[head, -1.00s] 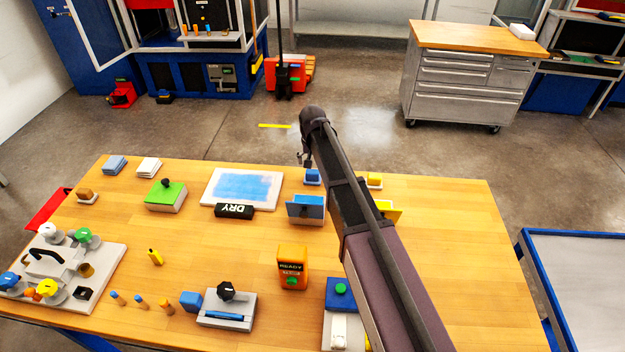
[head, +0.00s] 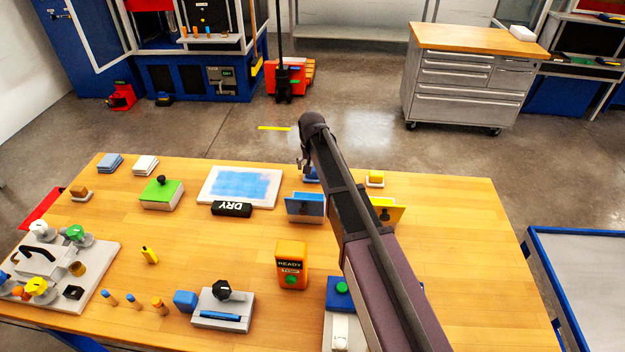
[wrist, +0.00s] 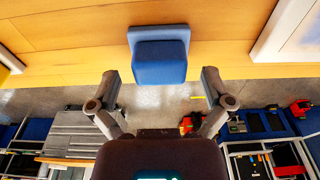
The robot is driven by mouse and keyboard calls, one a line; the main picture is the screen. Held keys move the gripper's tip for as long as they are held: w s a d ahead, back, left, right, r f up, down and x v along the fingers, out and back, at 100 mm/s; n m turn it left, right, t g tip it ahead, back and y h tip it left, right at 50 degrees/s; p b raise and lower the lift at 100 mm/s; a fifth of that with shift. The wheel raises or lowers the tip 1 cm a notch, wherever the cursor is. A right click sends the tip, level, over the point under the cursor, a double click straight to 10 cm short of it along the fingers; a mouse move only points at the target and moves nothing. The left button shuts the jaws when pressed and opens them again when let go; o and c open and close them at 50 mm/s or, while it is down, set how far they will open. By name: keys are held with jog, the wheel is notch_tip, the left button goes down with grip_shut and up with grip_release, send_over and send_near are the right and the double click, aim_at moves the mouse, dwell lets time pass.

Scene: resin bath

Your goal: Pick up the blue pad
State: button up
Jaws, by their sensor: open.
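The blue pad (head: 311,174) is a small blue block at the far edge of the wooden table, partly hidden behind my arm's end in the head view. In the wrist view the blue pad (wrist: 160,63) sits on a wider blue-grey base at the table edge. My gripper (wrist: 159,82) is open and empty, its two fingers apart to either side of the pad's near end. I cannot tell its height over the pad. In the head view my gripper (head: 304,168) is small and dark beside the pad.
A blue upright holder (head: 305,206) stands on the near side of the pad, and a yellow one (head: 388,213) is to the right. A white tray with a blue surface (head: 212,190) lies left. A yellow block (head: 375,179) is at the far edge. The table's right part is clear.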

jog(key=shift+f+b, duration=0.35)
jog(key=shift+f, duration=0.25)
jog(key=c, duration=1.2)
jog(key=shift+r, duration=0.1)
jog(key=shift+c, duration=0.2)
jog(key=shift+w+r, duration=0.1)
notch_tip(320, 180, up, 10)
jog(key=p, duration=1)
